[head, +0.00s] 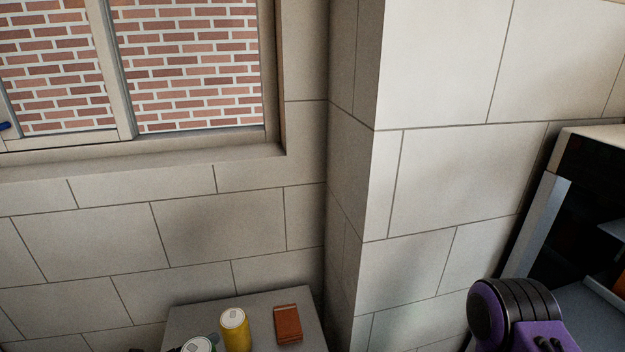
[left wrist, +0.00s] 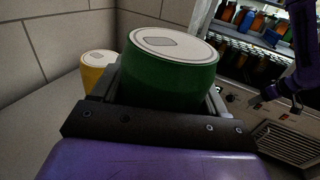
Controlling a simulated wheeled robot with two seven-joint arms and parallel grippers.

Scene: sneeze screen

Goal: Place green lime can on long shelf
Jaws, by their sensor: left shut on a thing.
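The green lime can (left wrist: 168,75) fills the middle of the left wrist view, with its pale lid up. My left gripper (left wrist: 165,92) is shut on it, with a finger at each side. Part of my right arm shows at the lower right of the head view. My right gripper (left wrist: 276,98) is small and dark at the right of the left wrist view, away from the can.
A yellow can (head: 235,331) and a brown box (head: 288,324) stand on a grey surface (head: 205,312) by the wall. The yellow can is close beside the green one. Shelves with several bottles and cans (left wrist: 262,22) show at the upper right of the left wrist view.

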